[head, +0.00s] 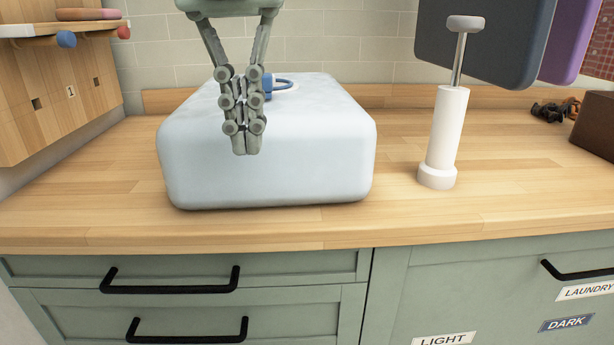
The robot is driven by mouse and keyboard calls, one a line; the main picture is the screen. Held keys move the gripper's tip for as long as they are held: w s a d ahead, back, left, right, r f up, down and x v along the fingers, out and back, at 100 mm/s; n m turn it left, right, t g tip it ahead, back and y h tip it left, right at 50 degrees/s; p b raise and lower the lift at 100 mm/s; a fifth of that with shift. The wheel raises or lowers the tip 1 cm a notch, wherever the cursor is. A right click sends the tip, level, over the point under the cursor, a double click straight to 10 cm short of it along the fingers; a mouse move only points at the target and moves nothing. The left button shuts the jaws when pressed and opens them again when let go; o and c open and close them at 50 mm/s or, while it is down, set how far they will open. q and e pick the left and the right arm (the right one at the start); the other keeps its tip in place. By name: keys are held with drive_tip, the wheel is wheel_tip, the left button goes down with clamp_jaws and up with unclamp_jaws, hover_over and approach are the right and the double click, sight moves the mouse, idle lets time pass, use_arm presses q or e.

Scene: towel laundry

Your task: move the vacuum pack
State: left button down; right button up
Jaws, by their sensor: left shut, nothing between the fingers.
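The vacuum pack (300,160) is a large, pale blue, rounded block lying on the wooden counter, left of centre in the head view. A blue ring-like fitting (283,82) shows on its top, partly hidden behind my gripper. My left gripper (246,152) hangs pointing down in front of the pack's top and front face. Its fingers are closed together with nothing between them. I cannot tell whether the fingertips touch the pack. My right gripper is not in view.
A white hand pump (445,130) with a grey handle stands upright on the counter (520,200), right of the pack. A brown box (596,125) sits at the right edge. Drawers with black handles (170,288) are below.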

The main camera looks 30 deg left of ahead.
sight(255, 212)
use_arm(q)
drive_tip(key=f, duration=0.3)
drive_tip(key=w+f, duration=0.1)
drive_tip(key=f, duration=0.2)
drive_tip(key=w+a+f, duration=0.1)
drive_tip(key=f, duration=0.2)
drive_tip(key=shift+w+f, duration=0.15)
drive_tip(key=shift+f, duration=0.1)
drive_tip(key=shift+w+a+f+p, duration=0.1)
drive_tip(key=shift+w+a+p, duration=0.3)
drive_tip(key=shift+w, duration=0.25)
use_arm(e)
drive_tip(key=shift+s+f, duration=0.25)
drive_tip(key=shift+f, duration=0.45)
